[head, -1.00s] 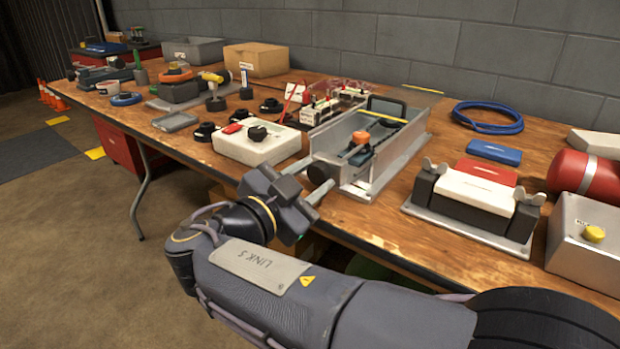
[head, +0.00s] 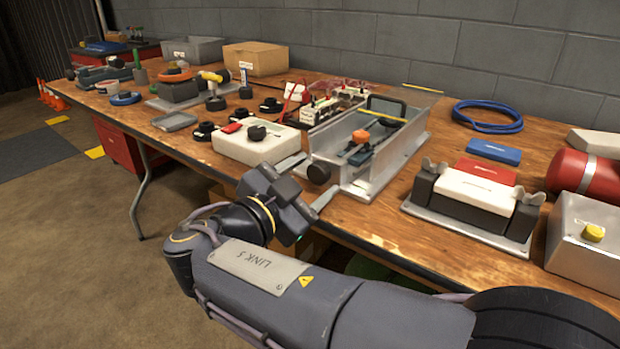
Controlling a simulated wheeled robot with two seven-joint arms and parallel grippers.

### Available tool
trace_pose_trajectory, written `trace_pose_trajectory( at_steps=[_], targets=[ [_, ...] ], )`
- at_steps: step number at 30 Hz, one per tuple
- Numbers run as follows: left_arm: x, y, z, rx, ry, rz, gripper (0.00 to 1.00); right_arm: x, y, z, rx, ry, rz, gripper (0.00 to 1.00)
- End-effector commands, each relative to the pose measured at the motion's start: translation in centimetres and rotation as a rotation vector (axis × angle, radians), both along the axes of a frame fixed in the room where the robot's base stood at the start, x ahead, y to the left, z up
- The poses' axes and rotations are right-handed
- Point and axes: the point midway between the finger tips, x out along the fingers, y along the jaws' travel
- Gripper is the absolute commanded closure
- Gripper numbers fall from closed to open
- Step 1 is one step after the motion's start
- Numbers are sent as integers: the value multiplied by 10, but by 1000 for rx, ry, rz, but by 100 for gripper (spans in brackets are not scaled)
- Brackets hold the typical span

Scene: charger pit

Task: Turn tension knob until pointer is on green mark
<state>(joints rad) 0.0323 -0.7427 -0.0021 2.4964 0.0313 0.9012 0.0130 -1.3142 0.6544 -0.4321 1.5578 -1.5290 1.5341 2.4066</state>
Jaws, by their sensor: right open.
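The tension knob (head: 318,174) is a black round knob at the front end of a grey metal channel fixture (head: 345,188) near the table's front edge. Inside the channel is a dark carriage (head: 360,155) with an orange piece (head: 361,136) on top. I cannot make out a pointer or a green mark at this size. My right gripper (head: 308,182) is open, its two fingers reaching toward the fixture. In the picture the knob lies between the fingertips; I cannot tell whether they touch it. My left gripper is not in view.
A white box with a black knob (head: 257,146) stands just left of the channel. A black-and-white cradle block (head: 470,201) stands to the right. A blue cable coil (head: 487,117) lies behind, with a red cylinder (head: 585,178) at the right.

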Motion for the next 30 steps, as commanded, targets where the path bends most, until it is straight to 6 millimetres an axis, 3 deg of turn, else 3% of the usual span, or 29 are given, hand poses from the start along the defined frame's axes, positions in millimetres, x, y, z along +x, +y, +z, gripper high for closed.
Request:
trace_pose_trajectory(
  at_steps=[15, 30],
  targets=[
    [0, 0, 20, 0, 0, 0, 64, -58, 43, 1, -1, 0, 2, 43],
    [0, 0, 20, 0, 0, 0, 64, -62, 45, -1, -1, 1, 1, 43]
  ],
)
